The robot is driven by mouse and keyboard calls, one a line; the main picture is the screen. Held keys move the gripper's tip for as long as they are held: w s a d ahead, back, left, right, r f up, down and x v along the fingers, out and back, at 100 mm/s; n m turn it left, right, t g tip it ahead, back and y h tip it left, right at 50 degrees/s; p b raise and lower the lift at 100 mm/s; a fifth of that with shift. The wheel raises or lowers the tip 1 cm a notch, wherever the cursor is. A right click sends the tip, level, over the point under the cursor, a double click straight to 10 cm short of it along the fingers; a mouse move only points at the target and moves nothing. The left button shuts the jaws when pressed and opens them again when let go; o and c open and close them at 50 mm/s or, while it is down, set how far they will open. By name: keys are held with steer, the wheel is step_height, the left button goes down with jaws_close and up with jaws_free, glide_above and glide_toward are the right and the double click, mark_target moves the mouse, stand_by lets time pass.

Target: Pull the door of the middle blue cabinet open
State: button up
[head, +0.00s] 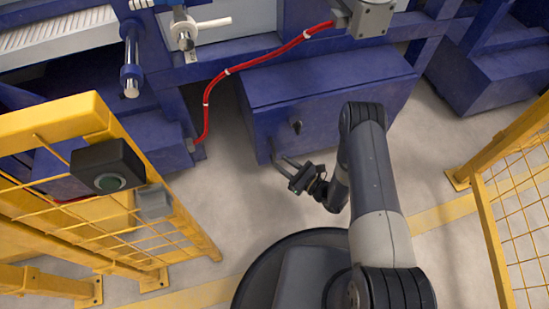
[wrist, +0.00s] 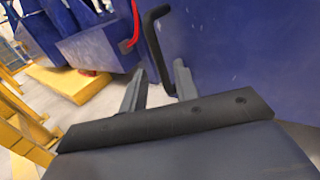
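The middle blue cabinet (head: 325,100) stands ahead of my arm in the head view, and its door looks shut. A dark latch or knob (head: 296,127) shows on its front. In the wrist view a black bar handle (wrist: 154,48) stands out from the blue door (wrist: 240,50). My gripper (head: 282,158) is at the lower left of the cabinet front. In the wrist view its two fingers (wrist: 159,68) are apart, with the lower end of the handle between them, closer to the right finger. I cannot tell whether they touch it.
A yellow fence (head: 95,185) with a black button box (head: 108,167) stands on the left. Another yellow fence (head: 490,235) is on the right. A red hose (head: 207,95) hangs left of the cabinet. Grey floor (head: 235,205) is clear before the cabinet.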

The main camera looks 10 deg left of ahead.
mark_target(274, 158)
steer(key=shift+b+x, duration=0.5)
steer(key=shift+x, duration=1.85)
jaws_close()
